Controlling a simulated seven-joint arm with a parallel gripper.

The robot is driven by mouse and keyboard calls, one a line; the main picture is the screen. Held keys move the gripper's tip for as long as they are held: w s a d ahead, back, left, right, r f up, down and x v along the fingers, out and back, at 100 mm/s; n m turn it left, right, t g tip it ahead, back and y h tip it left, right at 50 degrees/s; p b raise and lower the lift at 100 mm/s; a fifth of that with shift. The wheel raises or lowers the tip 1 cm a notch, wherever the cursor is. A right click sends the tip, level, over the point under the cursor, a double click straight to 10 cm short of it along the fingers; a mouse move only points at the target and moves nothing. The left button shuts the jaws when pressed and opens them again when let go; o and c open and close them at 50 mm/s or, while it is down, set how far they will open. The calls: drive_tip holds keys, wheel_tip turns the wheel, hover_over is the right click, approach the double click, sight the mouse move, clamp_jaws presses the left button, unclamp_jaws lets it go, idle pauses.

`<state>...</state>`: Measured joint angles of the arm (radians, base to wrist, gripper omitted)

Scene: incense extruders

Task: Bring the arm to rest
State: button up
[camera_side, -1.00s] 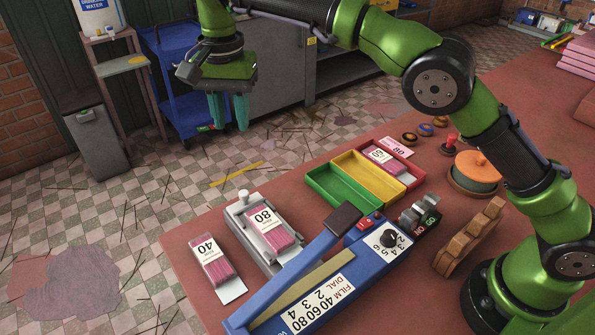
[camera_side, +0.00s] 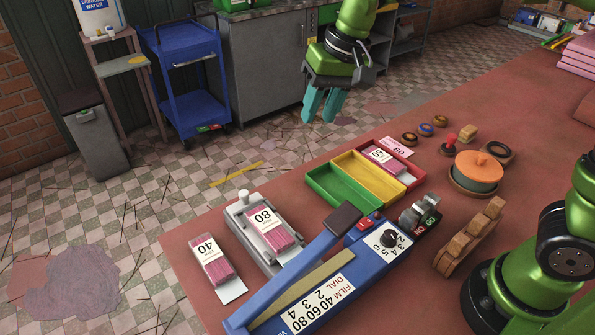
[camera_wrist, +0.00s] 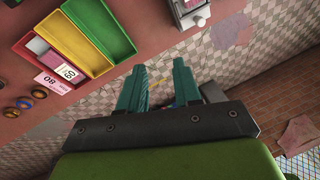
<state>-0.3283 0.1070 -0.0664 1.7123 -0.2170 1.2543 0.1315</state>
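My gripper (camera_side: 322,104) hangs in the air beyond the table's far edge, with its teal fingers pointing down. In the wrist view the gripper (camera_wrist: 159,90) shows its two fingers apart with nothing between them. It touches nothing. The red-brown table (camera_side: 330,290) holds all the work items. My arm reaches up out of the picture on the right side.
The blue sealer (camera_side: 330,280), a metal holder with an 80 pack (camera_side: 270,230), a 40 pack (camera_side: 212,262) and an orange-lidded pot (camera_side: 479,166) stand nearby. A blue trolley (camera_side: 188,80) stands on the floor behind.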

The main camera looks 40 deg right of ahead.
drive_tip(key=s+d+t, duration=0.2)
drive_tip(key=s+d, duration=0.3)
drive_tip(key=s, duration=0.3)
drive_tip(key=s+d+m+t, duration=0.1)
drive_tip(key=s+d+t, duration=0.1)
drive_tip(key=s+d, duration=0.3)
drive_tip(key=s, duration=0.3)
drive_tip(key=shift+s+f+t, duration=0.15)
drive_tip(key=shift+f+t, duration=0.1)
drive_tip(key=shift+t, duration=0.05)
drive_tip(key=shift+a, duration=0.1)
